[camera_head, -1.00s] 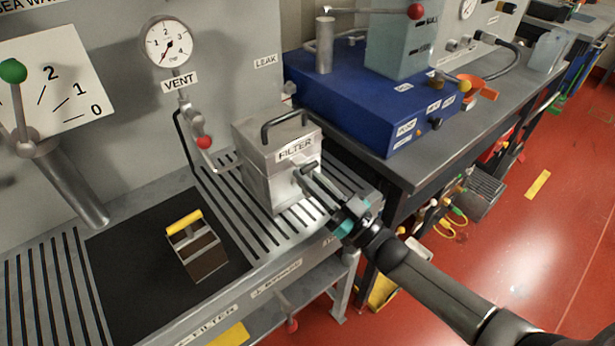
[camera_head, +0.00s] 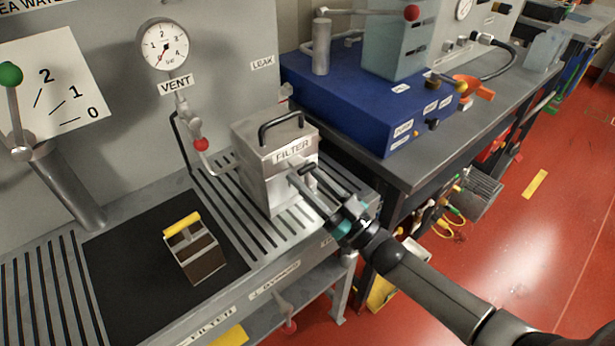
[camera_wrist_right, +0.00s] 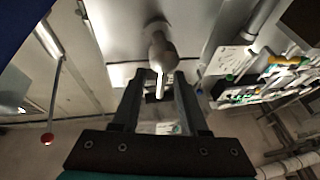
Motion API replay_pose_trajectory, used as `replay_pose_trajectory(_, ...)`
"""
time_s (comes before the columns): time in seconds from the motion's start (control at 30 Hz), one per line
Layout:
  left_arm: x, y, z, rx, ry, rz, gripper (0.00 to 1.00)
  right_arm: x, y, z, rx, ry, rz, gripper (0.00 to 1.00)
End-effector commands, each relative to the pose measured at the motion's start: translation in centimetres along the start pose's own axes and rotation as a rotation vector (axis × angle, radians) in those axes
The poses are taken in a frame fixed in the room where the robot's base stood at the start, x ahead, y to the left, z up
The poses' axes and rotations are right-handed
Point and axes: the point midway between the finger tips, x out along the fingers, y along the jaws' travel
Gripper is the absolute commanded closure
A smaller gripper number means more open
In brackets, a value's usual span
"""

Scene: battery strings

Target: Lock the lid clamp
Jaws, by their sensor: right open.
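The grey metal filter box (camera_head: 263,178) stands on the slotted bench top. Its lid (camera_head: 270,135) is on and carries a dark arched handle (camera_head: 281,127) and a FILTER label. The lid clamp is on the box's right front side, largely hidden by my right gripper (camera_head: 299,175) in the head view. In the right wrist view, a rounded metal clamp part (camera_wrist_right: 161,55) with a pale narrow stem lies ahead of and between my right gripper's fingertips (camera_wrist_right: 157,78). The fingers are apart, and I cannot tell whether they touch it. My left gripper is not in view.
A brown filter block with a yellow handle (camera_head: 193,246) rests on the black mat (camera_head: 120,282) at left. A red-knobbed vent lever (camera_head: 200,145) hangs left of the box. A blue unit (camera_head: 350,103) stands on the bench to the right.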

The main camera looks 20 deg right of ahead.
Motion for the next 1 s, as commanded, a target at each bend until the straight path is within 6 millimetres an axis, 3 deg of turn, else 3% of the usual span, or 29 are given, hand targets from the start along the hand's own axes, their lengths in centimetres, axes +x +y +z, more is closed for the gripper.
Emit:
replay_pose_trajectory(0.27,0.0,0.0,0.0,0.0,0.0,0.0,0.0,-1.8,0.0,0.1,-0.001,-0.005,0.001,0.56)
replay_pose_trajectory(0.7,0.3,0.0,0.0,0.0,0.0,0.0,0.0,-11.8,0.0,0.2,0.0,-0.005,0.001,0.56)
replay_pose_trajectory(1.0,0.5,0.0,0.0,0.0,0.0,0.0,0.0,-15.1,0.0,0.0,0.0,-0.001,0.001,0.56)
